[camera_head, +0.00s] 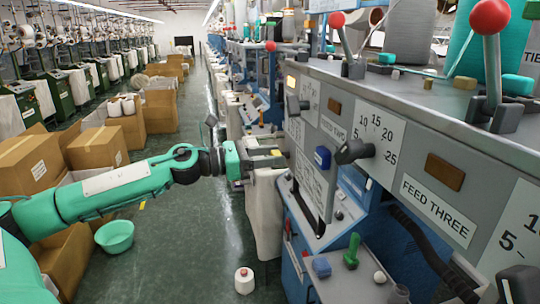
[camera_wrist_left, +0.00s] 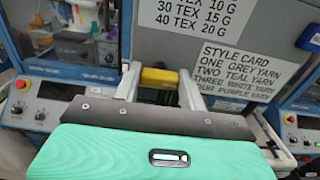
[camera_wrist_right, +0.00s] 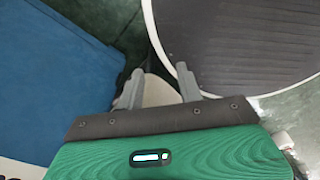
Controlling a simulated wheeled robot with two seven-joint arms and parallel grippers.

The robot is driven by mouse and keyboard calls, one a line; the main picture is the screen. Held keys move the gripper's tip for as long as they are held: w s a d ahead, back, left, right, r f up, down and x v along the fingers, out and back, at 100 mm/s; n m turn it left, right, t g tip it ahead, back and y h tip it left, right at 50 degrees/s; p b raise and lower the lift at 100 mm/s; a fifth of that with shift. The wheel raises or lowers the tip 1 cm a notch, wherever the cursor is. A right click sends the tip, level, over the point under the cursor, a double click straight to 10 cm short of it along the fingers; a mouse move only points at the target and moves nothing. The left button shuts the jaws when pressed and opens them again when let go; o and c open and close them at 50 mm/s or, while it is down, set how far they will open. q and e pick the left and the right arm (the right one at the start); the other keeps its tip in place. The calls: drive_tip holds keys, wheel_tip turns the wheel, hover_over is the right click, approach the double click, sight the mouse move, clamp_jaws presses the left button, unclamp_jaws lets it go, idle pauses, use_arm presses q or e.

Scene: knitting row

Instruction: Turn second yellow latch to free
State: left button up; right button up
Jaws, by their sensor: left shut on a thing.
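A yellow latch (camera_wrist_left: 160,78) sits between the two fingers of my left gripper (camera_wrist_left: 160,92) in the left wrist view, below the white text cards. The gripper is shut on it. In the head view my left gripper (camera_head: 268,160) reaches from the left to the machine's side, and a little of the yellow latch (camera_head: 276,152) shows there. Its lower part and mount are hidden by the gripper. My right gripper (camera_wrist_right: 160,85) shows only in the right wrist view; its fingers are apart and hold nothing, low near a dark round surface (camera_wrist_right: 240,40).
The grey machine panel (camera_head: 400,90) with red-knobbed levers (camera_head: 490,18), black dials and a FEED THREE label (camera_head: 437,210) fills the right. Cardboard boxes (camera_head: 98,147) and a teal bowl (camera_head: 115,236) stand at left. A white cone (camera_head: 244,281) stands on the aisle floor.

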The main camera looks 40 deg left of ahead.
use_arm(q)
drive_tip(key=shift+c, duration=1)
drive_tip(key=n, duration=1.8)
drive_tip(key=shift+w+a+f, duration=0.15)
drive_tip(key=shift+a+f, duration=0.05)
use_arm(e)
drive_tip(key=shift+w+d+r, duration=0.2)
drive_tip(key=shift+w+d, duration=0.05)
drive_tip(key=shift+d, duration=0.35)
use_arm(q)
drive_tip(key=shift+p, duration=0.3)
use_arm(e)
drive_tip(key=shift+a, duration=0.15)
use_arm(q)
drive_tip(key=o, duration=1)
drive_tip(key=shift+w, duration=0.1)
use_arm(e)
drive_tip(key=shift+a, duration=0.1)
use_arm(q)
drive_tip(key=shift+f, duration=0.1)
use_arm(e)
drive_tip(key=shift+s, duration=0.1)
